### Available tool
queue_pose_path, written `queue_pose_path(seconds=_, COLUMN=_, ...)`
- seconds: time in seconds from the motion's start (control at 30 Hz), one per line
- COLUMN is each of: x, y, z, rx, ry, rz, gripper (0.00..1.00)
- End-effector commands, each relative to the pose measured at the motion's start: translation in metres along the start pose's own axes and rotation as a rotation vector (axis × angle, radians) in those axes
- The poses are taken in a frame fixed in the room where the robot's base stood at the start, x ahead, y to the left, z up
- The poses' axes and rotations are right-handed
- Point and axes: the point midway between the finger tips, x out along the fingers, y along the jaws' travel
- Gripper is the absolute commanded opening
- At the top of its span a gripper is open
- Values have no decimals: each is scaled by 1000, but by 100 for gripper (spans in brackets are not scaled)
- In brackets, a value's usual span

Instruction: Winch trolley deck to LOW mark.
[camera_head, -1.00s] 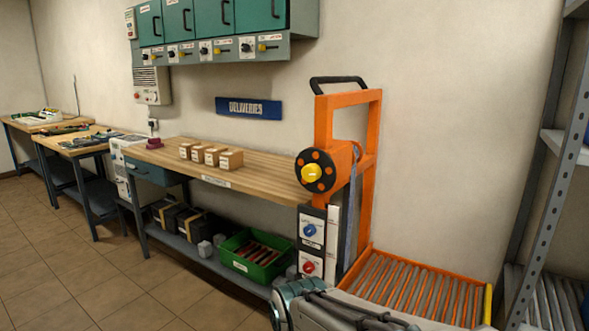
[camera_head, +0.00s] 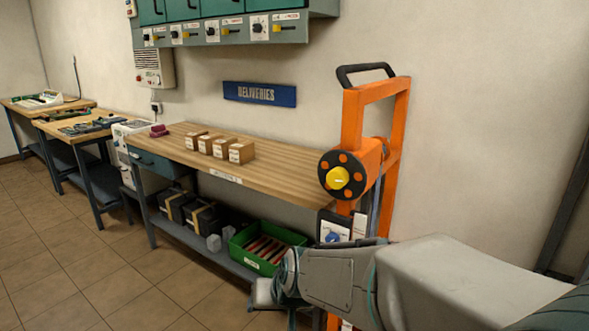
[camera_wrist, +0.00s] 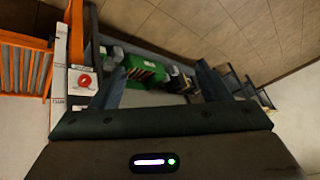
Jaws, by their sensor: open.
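The orange winch trolley (camera_head: 352,120) stands at the right end of the bench, with a black push handle. Its black winch disc has orange dots and a yellow centre knob (camera_head: 338,178). Below, a panel with a blue knob (camera_head: 333,237) is partly covered by my arm. In the wrist view, a red knob (camera_wrist: 84,81) sits on a white panel beside a white strip (camera_wrist: 60,75) with unreadable lettering. The orange roller deck (camera_wrist: 23,65) shows at the left there; my arm hides it in the head view. My gripper (camera_wrist: 158,85) is open and empty, pointing low beside the trolley.
A wooden bench (camera_head: 285,170) carries several small boxes. A green crate (camera_head: 236,250) and black batteries (camera_head: 200,218) fill its lower shelf, close to my gripper. Other benches stand at far left. The tiled floor (camera_head: 115,275) in front is clear.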

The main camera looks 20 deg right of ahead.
Motion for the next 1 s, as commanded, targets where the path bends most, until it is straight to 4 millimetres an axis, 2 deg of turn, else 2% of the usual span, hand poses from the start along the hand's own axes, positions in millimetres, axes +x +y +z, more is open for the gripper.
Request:
queue_pose_path(seconds=0.03, x=-1, y=-8, z=-24, rx=36, ry=61, rz=-10, gripper=70)
queue_pose_path(seconds=0.2, x=6, y=-13, z=-97, rx=175, ry=315, rz=15, gripper=70)
queue_pose_path(seconds=0.4, x=-1, y=5, z=-162, rx=315, ry=607, rz=160, gripper=70)
queue_pose_path(seconds=0.5, x=-12, y=19, z=-183, rx=365, ry=750, rz=274, gripper=70)
queue_pose_path(seconds=0.7, x=-46, y=44, z=-203, rx=414, ry=998, rz=526, gripper=70)
queue_pose_path(seconds=0.83, x=-65, y=52, z=-204, rx=419, ry=1103, rz=650, gripper=70)
queue_pose_path(seconds=1.0, x=-77, y=56, z=-203, rx=418, ry=1166, rz=728, gripper=70)
